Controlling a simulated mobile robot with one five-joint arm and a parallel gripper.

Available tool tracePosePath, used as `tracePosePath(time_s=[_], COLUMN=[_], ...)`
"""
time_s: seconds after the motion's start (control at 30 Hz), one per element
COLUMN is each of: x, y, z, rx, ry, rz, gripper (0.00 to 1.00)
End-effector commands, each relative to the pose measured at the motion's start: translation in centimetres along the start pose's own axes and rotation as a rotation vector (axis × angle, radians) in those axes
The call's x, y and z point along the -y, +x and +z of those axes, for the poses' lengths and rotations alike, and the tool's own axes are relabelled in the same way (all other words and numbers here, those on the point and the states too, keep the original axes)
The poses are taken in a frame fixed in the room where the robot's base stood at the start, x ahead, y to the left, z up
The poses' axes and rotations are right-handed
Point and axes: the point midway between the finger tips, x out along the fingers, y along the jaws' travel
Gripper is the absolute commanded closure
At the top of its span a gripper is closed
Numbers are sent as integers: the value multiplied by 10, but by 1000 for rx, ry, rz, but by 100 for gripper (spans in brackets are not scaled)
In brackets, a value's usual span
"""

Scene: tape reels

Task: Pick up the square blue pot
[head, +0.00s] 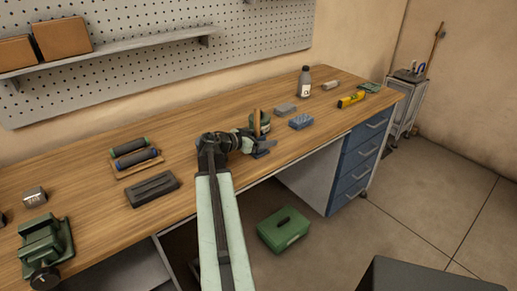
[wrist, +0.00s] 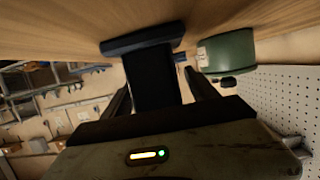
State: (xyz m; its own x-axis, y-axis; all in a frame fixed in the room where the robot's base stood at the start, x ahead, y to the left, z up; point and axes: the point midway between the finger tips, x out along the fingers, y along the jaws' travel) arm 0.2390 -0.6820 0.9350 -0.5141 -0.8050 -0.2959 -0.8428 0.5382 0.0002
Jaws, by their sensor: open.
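My gripper (head: 254,146) is open near the front edge of the workbench. In the wrist view, its two fingers (wrist: 160,82) stand on either side of a black upright part rising from a dark blue, straight-edged piece (wrist: 122,45) on the bench. This dark blue thing (head: 264,145) also shows at my gripper in the head view, partly hidden by it. I cannot tell whether it is a square pot. No finger visibly grips it. A green round tin (wrist: 230,50) stands close beside it.
A blue block (head: 301,122) and a grey block (head: 284,108) lie to the right. A dark grey block (head: 153,188) and green vise (head: 45,243) are left. Bare wood lies between.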

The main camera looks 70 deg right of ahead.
Motion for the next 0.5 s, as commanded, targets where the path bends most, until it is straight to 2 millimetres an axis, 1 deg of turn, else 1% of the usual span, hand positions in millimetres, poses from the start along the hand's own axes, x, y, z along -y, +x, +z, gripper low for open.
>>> tracePosePath(time_s=[0.07,0.17,0.2,0.27,0.3,0.33,0.5], x=[0,0,0,0,0,0,-1], y=[-1,-1,-1,-1,-1,0,0], z=[0,0,0,0,0,0,-1], rx=[0,0,0,0,0,0,-1], ry=[0,0,0,0,0,0,0], rz=[0,0,1,1,1,1,1], gripper=[32,57,68,85,96,100,100])
